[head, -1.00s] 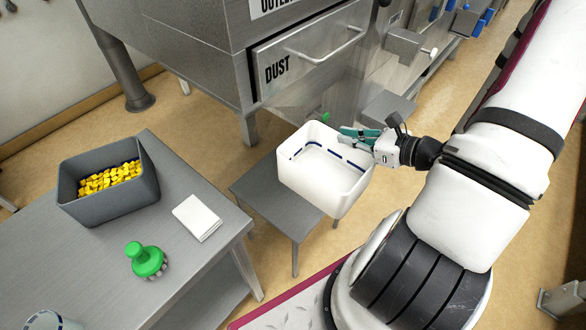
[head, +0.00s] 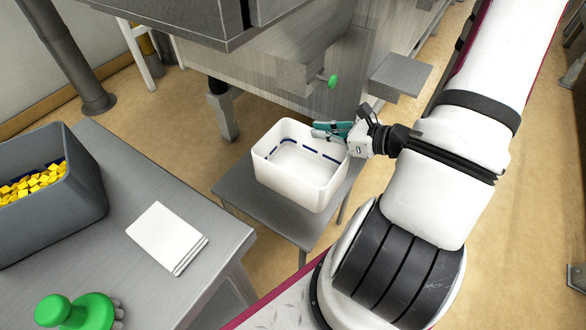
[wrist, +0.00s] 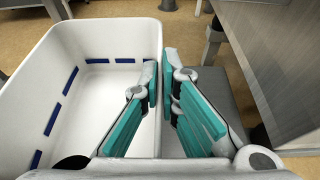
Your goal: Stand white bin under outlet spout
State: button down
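The white bin (head: 288,185) is upright and empty, with a dashed blue line around its inside. It is over the small low grey table (head: 262,212) in front of the machine; I cannot tell whether its base touches the tabletop. My gripper (head: 330,130) is at the bin's right rim. In the wrist view its teal fingers (wrist: 161,100) lie on both sides of the bin wall, closed on it. The bin also shows in the wrist view (wrist: 85,45). A grey spout-like housing (head: 305,75) with a green knob (head: 332,81) is on the machine behind and above the bin.
A larger grey table (head: 105,205) at the left holds a dark grey crate (head: 60,215) of yellow pieces, a white stack (head: 166,236) and a green-handled brush (head: 75,312). A machine leg (head: 222,112) stands behind the bin. A grey ledge (head: 400,73) juts out at the right.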

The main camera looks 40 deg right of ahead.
aim_at(315, 154)
jog(key=f+b, duration=0.3)
jog(key=w+f+b, duration=0.1)
jog(key=f+b, duration=0.1)
jog(key=f, duration=0.1)
jog(key=w+f+b, duration=0.1)
jog(key=f+b, duration=0.2)
jog(key=f, duration=0.1)
jog(key=shift+b, duration=0.35)
jog(key=w+d+f+b, duration=0.5)
jog(key=w+d, duration=0.5)
jog(key=w, duration=0.2)
jog(key=shift+w, duration=0.2)
jog(key=shift+f, duration=0.2)
jog(key=c, duration=1.8)
grip_release()
jog(key=shift+f, duration=0.1)
jog(key=p+v, duration=0.3)
jog(key=v, duration=0.9)
